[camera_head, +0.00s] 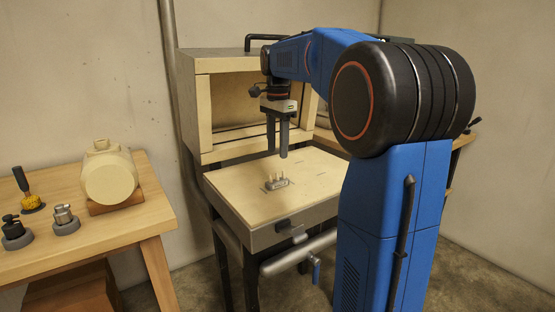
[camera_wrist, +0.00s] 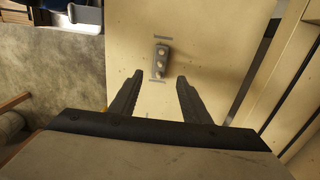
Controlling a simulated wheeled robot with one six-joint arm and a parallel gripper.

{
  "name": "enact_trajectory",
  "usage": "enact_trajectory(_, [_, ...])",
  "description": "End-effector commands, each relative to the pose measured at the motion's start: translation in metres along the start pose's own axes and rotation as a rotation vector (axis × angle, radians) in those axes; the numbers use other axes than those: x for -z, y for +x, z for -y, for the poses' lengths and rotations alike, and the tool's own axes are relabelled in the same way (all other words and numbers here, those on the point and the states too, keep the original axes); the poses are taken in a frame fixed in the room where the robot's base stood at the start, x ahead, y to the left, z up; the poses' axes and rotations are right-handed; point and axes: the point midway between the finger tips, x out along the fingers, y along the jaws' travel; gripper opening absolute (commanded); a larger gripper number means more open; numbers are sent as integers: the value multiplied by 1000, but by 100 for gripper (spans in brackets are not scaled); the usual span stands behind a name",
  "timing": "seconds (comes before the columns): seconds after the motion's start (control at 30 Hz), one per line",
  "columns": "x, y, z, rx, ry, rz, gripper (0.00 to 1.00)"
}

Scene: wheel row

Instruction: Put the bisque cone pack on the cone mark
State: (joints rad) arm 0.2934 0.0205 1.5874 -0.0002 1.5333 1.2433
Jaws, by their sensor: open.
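The cone pack (camera_head: 276,183), a small grey block with several pale cones, stands on the kiln's light shelf. In the wrist view the pack (camera_wrist: 161,62) sits between two short grey lines, one (camera_wrist: 163,38) beyond it and one (camera_wrist: 152,81) nearer. I cannot tell whether these lines are the cone mark. My gripper (camera_head: 277,154) points down above the shelf, fingers apart and empty. In the wrist view its fingertips (camera_wrist: 160,76) are to either side of the pack's near end, and the pack is apart from them, below.
The open kiln chamber (camera_head: 238,105) stands behind the shelf (camera_head: 240,205). A wooden table (camera_head: 110,238) at left holds a cream round jug (camera_head: 108,175) on a brown stand, a black bottle (camera_head: 14,230), a metal jar (camera_head: 63,214) and a yellow-based tool (camera_head: 30,190). The shelf around the pack is clear.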

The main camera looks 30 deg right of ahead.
Motion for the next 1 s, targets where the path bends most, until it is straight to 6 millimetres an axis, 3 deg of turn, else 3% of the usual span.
enact_trajectory(0.3, [0, -13, 0, 0, -2, 0, 43])
enact_trajectory(0.47, [-12, -12, -14, 17, -65, -6, 43])
enact_trajectory(0.73, [-64, 8, -78, 97, -391, -47, 43])
enact_trajectory(1.0, [-109, 46, -150, 177, -749, -111, 43])
